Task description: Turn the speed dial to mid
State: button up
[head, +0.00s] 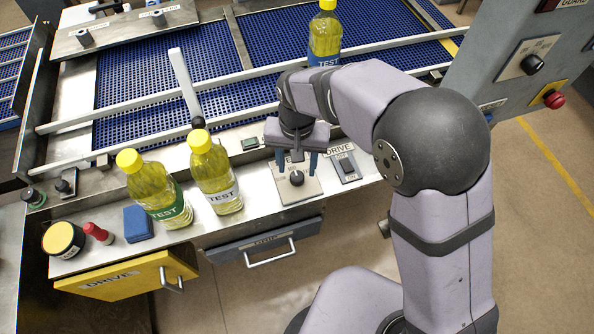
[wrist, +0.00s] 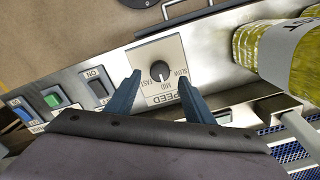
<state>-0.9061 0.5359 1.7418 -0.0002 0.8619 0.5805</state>
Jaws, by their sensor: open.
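The speed dial (head: 297,178) is a dark round knob on a light square plate on the machine's front ledge. It also shows in the wrist view (wrist: 160,71), with SLOW, MID and FAST printed around it and SPEED on the plate. I cannot tell surely which word its pointer faces. My gripper (head: 296,167) is over the plate, pointing down. In the wrist view my gripper (wrist: 159,79) is open, its two blue fingers on either side of the knob with gaps between. I see no contact with the knob.
A DRIVE rocker switch (head: 346,166) sits right beside the dial plate. Two yellow TEST bottles (head: 215,177) stand to the left on the ledge. A lane divider bar (head: 184,84) lies over the blue belt (head: 160,95). A grey drawer (head: 262,243) is below the ledge.

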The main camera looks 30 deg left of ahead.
aim_at(295, 173)
jog(key=shift+r+b, duration=0.3)
jog(key=shift+r, duration=1.4)
jog(key=shift+w+a+n, duration=0.3)
jog(key=shift+a+n, duration=0.05)
jog(key=shift+n, duration=0.55)
jog(key=s+d+f+n, duration=0.2)
jog(key=d+f, duration=0.1)
jog(key=s+d+f+n, duration=0.1)
jog(key=d+f, duration=0.1)
jog(key=shift+s, duration=0.4)
jog(key=s+d+m+g, duration=0.1)
jog(key=s+d+m, duration=0.1)
jog(key=d, duration=0.9)
jog(key=s+d+m, duration=0.2)
jog(key=s+d, duration=0.1)
jog(key=d, duration=0.7)
jog(key=w+d+r+m, duration=0.1)
jog(key=d+m, duration=0.1)
jog(key=d, duration=0.2)
jog(key=w+d+r+m+t, duration=0.1)
jog(key=w+d+r+m, duration=0.1)
jog(key=d, duration=0.3)
jog(key=shift+w+r+m, duration=0.15)
jog(key=shift+w+m, duration=0.05)
jog(key=shift+m, duration=0.1)
jog(key=shift+c, duration=0.6)
